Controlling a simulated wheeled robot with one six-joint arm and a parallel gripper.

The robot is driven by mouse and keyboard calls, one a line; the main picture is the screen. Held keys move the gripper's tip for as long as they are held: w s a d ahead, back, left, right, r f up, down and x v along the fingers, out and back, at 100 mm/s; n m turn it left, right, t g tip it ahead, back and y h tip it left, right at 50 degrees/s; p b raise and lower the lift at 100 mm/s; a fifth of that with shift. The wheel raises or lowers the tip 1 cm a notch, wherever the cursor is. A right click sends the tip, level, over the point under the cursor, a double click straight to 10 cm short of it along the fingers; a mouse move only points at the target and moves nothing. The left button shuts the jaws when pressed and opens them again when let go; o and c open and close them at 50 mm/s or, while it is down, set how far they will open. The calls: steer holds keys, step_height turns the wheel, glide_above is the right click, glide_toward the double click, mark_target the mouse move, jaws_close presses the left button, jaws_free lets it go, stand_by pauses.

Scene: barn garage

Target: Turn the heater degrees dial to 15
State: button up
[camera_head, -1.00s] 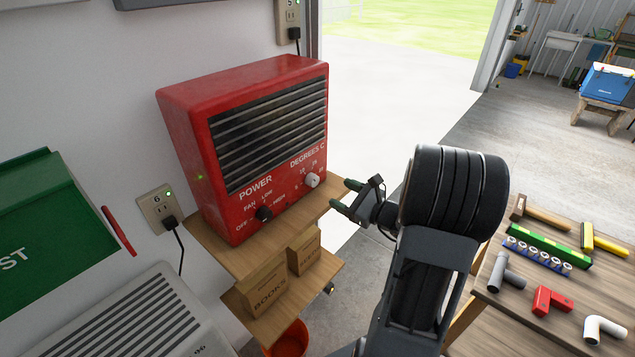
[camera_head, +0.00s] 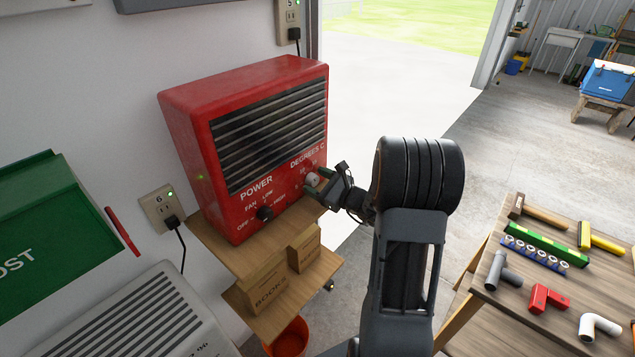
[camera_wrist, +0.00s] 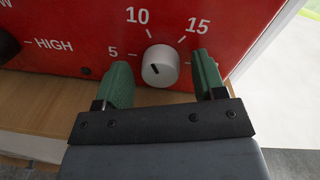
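The red heater (camera_head: 190,140) stands on a small wooden shelf against the wall. Its white degrees dial (camera_head: 312,179) is at the right of its front face, and the black power knob (camera_head: 264,213) is to the left. In the wrist view the degrees dial (camera_wrist: 160,66) shows a dark pointer mark tilted up and left, between the 5 and 10 labels. The 15 label (camera_wrist: 198,26) is up and right of it. My gripper (camera_wrist: 162,82) is open, its green fingers on either side of the dial, with visible gaps to it.
The wooden shelf (camera_head: 225,252) below the heater holds small book boxes (camera_head: 268,287). A green box (camera_head: 50,215) is at the left. A workbench (camera_head: 487,290) with tools and pipe pieces is at the right. Open floor lies behind my arm.

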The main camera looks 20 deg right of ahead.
steer(key=c, duration=0.9)
steer(key=shift+m, duration=0.3)
steer(key=m+p, duration=0.2)
steer(key=m, duration=0.4)
steer(key=shift+r+t, duration=0.1)
steer(key=shift+t, duration=0.2)
steer(key=shift+d+m+p, duration=0.1)
steer(key=shift+m+p, duration=1.4)
steer(key=shift+m, duration=1.2)
steer(key=shift+f, duration=0.2)
steer(key=o, duration=0.9)
steer(key=shift+o, duration=0.2)
